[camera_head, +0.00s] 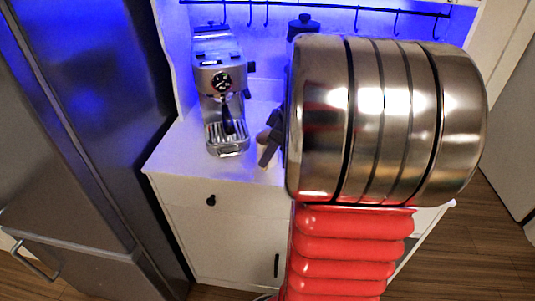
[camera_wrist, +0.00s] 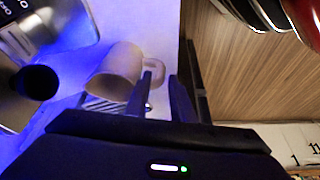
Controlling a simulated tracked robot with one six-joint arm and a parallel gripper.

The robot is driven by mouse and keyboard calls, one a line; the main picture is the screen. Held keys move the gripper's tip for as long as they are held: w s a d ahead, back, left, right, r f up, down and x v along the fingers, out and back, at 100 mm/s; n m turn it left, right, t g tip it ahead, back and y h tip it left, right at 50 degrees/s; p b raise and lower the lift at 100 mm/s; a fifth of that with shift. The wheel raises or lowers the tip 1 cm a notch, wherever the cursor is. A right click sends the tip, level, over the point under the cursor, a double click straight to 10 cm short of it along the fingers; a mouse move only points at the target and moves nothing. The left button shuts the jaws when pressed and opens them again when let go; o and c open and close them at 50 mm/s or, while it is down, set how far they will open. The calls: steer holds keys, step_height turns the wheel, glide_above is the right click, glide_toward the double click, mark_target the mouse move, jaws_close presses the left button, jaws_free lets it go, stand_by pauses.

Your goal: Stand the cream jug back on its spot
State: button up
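The cream jug (camera_wrist: 115,72) shows in the wrist view, pale, with its handle (camera_wrist: 155,68) towards my fingers. I cannot tell for sure whether it stands or lies tilted. In the head view only a small pale part of it (camera_head: 262,136) shows beside the espresso machine, mostly hidden by my gripper and arm. My gripper (camera_wrist: 164,78) has its two dark fingers apart, with the jug's handle at the gap between the tips; whether they touch it is unclear. In the head view my gripper (camera_head: 269,145) is just right of the machine. The jug's spot is not distinguishable.
The silver espresso machine (camera_head: 220,85) stands on the white cabinet top (camera_head: 178,142), close left of the jug. A dark round knob or handle end (camera_wrist: 36,82) is near the jug. A hook rail (camera_head: 340,8) runs along the wall. A tall fridge (camera_head: 90,110) is at left.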

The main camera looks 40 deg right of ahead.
steer(key=shift+x, duration=1.85)
steer(key=shift+s, duration=0.1)
steer(key=shift+c, duration=0.5)
jaws_close()
